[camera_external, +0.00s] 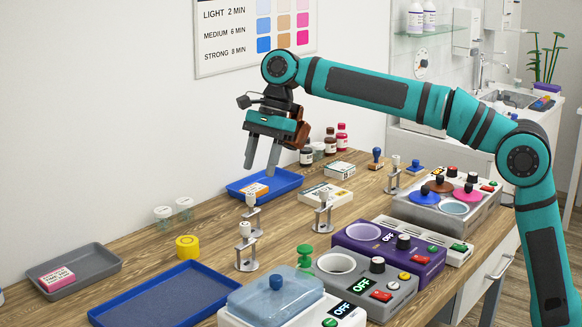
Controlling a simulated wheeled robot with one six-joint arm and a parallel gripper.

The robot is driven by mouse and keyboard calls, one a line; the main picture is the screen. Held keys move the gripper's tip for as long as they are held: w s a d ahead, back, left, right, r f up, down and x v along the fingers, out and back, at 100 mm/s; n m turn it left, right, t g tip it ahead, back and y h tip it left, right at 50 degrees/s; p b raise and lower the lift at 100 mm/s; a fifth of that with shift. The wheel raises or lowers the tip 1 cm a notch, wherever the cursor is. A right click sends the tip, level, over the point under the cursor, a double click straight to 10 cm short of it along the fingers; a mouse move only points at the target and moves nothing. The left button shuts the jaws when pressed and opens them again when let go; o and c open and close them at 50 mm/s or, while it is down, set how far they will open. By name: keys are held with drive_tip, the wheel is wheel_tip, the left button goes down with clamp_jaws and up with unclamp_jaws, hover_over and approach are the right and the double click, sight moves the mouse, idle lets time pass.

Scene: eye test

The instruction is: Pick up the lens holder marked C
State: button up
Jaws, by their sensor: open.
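Several small metal stands with pale round tops look like the lens holders. One stands at mid-table (251,210), one nearer the front (245,248), one to the right (323,212) and one farther back on the right (393,180). Their markings are too small to read, so I cannot tell which is C. My gripper (262,169) is open and empty, fingers pointing down. It hangs in the air, in the picture above the mid-table stand and in front of the small blue tray (290,181).
A large blue tray (165,300) and a grey tray (100,262) lie at the front left. A yellow tin (187,246) stands between them and the stands. Purple (350,240) and grey (400,297) devices line the right edge. Bare wood (205,215) shows at mid-left.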

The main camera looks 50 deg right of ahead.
approach(244, 234)
drive_tip(key=f, duration=0.1)
drive_tip(key=w+a+f, duration=0.1)
drive_tip(key=f, duration=0.3)
drive_tip(key=shift+w+a+f, duration=0.15)
drive_tip(key=shift+a+f, duration=0.05)
drive_tip(key=shift+f, duration=0.05)
drive_tip(key=shift+s+x, duration=0.15)
drive_tip(key=shift+x, duration=1.2)
drive_tip(key=shift+s+x, duration=0.15)
drive_tip(key=shift+x, duration=1.2)
drive_tip(key=shift+r, duration=0.1)
clamp_jaws()
